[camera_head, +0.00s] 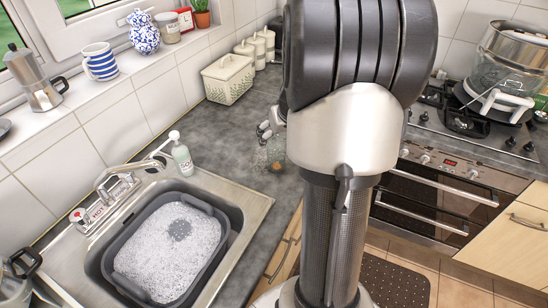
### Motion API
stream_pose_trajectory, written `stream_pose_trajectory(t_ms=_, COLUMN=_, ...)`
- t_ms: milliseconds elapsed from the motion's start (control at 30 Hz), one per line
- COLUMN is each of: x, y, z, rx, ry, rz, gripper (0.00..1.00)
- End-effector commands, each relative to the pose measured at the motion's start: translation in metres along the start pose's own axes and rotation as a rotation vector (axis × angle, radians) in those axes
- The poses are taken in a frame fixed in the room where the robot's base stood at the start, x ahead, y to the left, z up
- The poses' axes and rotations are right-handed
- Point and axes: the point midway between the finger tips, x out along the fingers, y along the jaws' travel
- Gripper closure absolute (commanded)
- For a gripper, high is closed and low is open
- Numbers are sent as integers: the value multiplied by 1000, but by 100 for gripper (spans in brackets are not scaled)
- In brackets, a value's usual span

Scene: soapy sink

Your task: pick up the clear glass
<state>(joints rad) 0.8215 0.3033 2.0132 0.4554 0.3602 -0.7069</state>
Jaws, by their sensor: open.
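A small clear glass (277,155) appears to stand on the dark grey countertop, just left of my arm's column. It is faint and hard to make out against the counter, with a brownish spot low in it. My gripper (266,130) shows only in part, to the left of my arm, at about the height of the glass's upper part in the picture. It is open. My arm hides the rest of the gripper. I cannot tell whether the fingers are around the glass or beside it.
A metal sink with a grey basin (112,262) of suds is at lower left. A soap bottle (182,158) stands behind it. A cream container (228,80) is at the back. A hob with a pot (505,70) is at right. Counter (225,120) between soap and gripper is clear.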

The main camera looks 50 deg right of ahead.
Motion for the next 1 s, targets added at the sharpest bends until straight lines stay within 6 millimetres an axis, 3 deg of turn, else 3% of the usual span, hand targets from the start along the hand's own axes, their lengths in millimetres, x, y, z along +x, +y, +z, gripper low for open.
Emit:
stream_pose_trajectory(t_ms=100, x=27, y=-1, z=2, rx=-1, ry=-3, rz=-1, gripper=23)
stream_pose_trajectory(t_ms=433, x=54, y=0, z=1, rx=-1, ry=0, rz=0, gripper=23)
stream_pose_trajectory(t_ms=700, x=93, y=0, z=2, rx=-1, ry=-1, rz=-1, gripper=23)
stream_pose_trajectory(t_ms=1000, x=98, y=1, z=1, rx=-1, ry=1, rz=0, gripper=23)
